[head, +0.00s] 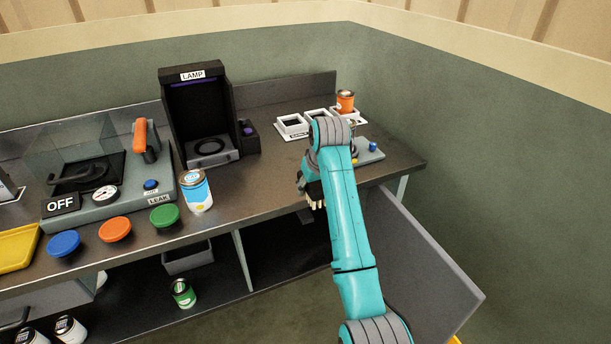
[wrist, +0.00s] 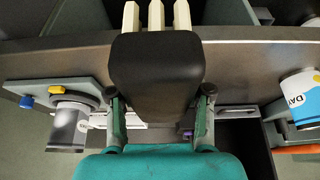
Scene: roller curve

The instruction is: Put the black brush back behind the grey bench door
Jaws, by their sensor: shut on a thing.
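The black brush (wrist: 155,75) with pale bristle tufts is between the two fingers of my gripper (wrist: 161,98), which is shut on it. In the head view my gripper (head: 312,188) is at the bench's front edge, and my arm hides most of it. A bit of the brush, with its pale tufts (head: 316,203), shows there beside my arm. The grey bench door (head: 425,262) stands swung open at the right end of the bench, partly behind my arm. The dark compartment (head: 285,250) under the bench top is open to view left of my arm.
The bench top (head: 260,190) holds a lamp booth (head: 200,115), a blue-white can (head: 196,190), coloured lids, a leak tester (head: 105,185) and small white trays (head: 292,125) at the back. A green can (head: 183,293) and a grey bin (head: 188,257) are on the shelf below.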

